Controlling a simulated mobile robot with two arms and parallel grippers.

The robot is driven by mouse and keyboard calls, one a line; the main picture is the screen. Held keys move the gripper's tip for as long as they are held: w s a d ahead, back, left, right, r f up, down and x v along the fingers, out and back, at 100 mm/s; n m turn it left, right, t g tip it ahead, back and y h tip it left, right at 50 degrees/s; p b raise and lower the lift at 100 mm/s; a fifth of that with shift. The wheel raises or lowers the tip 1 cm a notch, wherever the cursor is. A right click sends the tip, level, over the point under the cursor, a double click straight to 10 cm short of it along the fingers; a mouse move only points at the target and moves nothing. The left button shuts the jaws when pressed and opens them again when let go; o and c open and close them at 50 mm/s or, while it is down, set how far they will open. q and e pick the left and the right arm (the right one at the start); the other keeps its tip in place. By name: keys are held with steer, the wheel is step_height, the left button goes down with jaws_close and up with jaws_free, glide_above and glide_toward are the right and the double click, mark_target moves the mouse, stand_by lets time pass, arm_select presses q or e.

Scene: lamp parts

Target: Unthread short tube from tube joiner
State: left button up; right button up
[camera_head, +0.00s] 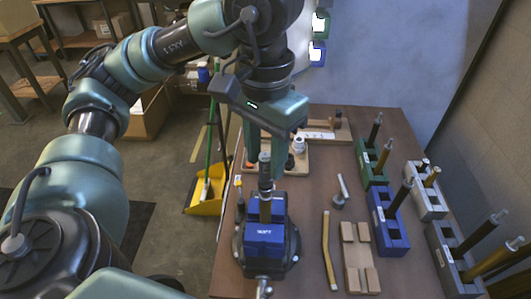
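A blue vise (265,233) on a dark round base stands at the near left of the brown table. A dark upright piece (265,185) with a grey upper part rises from its jaws. I cannot make out where the short tube ends and the tube joiner begins. My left gripper (265,153) points down from above, its teal fingers around or just beside the top of this upright piece. Whether the fingers touch it cannot be told. My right gripper is not in view.
Green, blue and grey holder blocks (389,215) with upright black and gold tubes line the table's right side. A yellow dustpan (205,197) stands on the floor at left.

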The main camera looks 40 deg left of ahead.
arm_select(q)
steer(key=m, duration=0.5)
steer(key=shift+m, duration=0.3)
steer(key=m, duration=0.4)
steer(key=shift+m, duration=0.4)
jaws_close()
stand_by(0.8)
steer(key=n, duration=0.3)
steer(key=shift+n, duration=0.4)
steer(key=n, duration=0.3)
jaws_free()
